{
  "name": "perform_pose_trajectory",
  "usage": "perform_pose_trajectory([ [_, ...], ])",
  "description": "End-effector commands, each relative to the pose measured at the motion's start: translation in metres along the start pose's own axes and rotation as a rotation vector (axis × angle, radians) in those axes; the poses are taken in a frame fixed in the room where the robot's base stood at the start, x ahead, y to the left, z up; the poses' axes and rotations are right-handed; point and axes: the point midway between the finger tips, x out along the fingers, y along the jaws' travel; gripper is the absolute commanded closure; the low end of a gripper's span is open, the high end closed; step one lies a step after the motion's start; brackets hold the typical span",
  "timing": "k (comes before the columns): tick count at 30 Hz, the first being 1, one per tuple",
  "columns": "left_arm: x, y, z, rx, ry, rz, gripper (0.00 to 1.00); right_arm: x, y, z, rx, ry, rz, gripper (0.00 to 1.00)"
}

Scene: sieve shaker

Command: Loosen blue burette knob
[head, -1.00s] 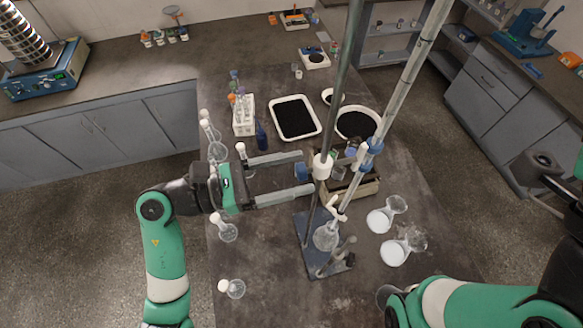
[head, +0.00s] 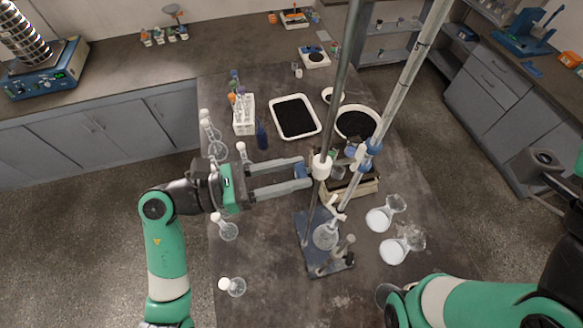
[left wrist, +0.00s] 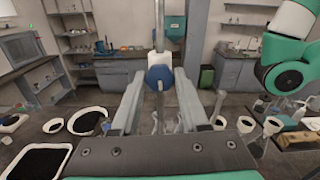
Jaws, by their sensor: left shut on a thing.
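The blue burette knob (head: 301,171) sits on the left of the white clamp (head: 321,167) on the tall metal rod. My left gripper (head: 305,172) reaches in from the left, and its two grey fingers are shut on the knob. In the left wrist view the round blue knob (left wrist: 160,77) lies between the finger ends, in front of the white clamp (left wrist: 160,59). The glass burette (head: 385,115) slants beside the rod, with a blue holder (head: 373,147). My right arm shows at the lower right; its gripper is not clearly visible.
A blue stand base (head: 308,235) and a round flask (head: 326,237) are below. A wooden box (head: 365,189) stands behind the rod. Two flasks with white contents (head: 393,250) are at the right. Stoppered flasks (head: 228,230) line the table's left side.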

Motion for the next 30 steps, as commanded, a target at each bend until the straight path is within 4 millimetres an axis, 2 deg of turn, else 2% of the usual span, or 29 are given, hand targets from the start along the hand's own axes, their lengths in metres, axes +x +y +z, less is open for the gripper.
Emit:
perform_pose_trajectory([
  [18, 0.000, 0.000, 0.004, -0.527, -0.001, 0.000, 1.00, 0.037, 0.000, -0.035, 0.000, 0.000, 0.000, 0.50],
  [30, 0.000, 0.000, 0.001, -0.905, -0.001, -0.001, 1.00, 0.044, 0.000, -0.041, 0.000, 0.000, 0.000, 0.50],
])
